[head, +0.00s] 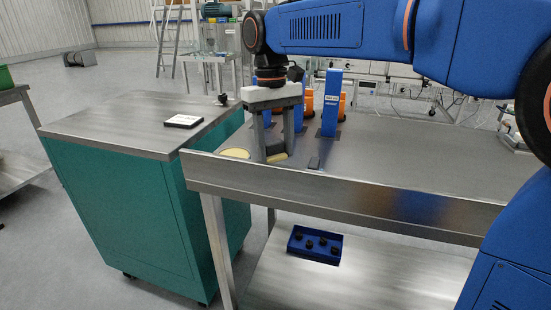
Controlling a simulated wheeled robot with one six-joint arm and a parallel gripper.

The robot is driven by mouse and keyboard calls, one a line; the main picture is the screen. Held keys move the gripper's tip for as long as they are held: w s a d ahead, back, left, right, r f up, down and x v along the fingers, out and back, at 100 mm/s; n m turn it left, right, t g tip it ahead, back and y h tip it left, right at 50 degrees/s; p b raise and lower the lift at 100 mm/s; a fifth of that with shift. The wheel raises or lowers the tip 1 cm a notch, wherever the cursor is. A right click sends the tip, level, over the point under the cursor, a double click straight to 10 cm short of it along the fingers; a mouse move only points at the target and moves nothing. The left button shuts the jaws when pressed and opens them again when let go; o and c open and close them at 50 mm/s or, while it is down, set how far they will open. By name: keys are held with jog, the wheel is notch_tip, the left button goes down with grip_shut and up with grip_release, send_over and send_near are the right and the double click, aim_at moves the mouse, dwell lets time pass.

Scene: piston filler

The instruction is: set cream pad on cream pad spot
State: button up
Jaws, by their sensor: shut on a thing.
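My gripper (274,153) points down over the left end of the steel table, its fingers low near the tabletop. It is shut on a small cream-yellow piece, which I take to be the cream pad (277,158); the fingers partly hide it. Whether the piece touches the table is hard to tell. A flat round cream patch (235,153) lies on the table just left of the fingers, near the table's raised front edge. It looks like the cream pad spot, but I cannot be sure.
Blue upright blocks (331,103) and orange ones stand behind and right of my gripper. The table's front lip (340,188) is raised. A teal cabinet (130,210) adjoins at left. The table's right part is clear.

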aim_at(275, 155)
jog(key=shift+f, duration=1.65)
jog(key=shift+f, duration=0.1)
jog(key=o, duration=1.1)
jog(key=r, duration=0.4)
jog(key=w+r, duration=0.1)
jog(key=r, duration=0.7)
jog(key=shift+w+a, duration=0.15)
jog(key=shift+a, duration=0.2)
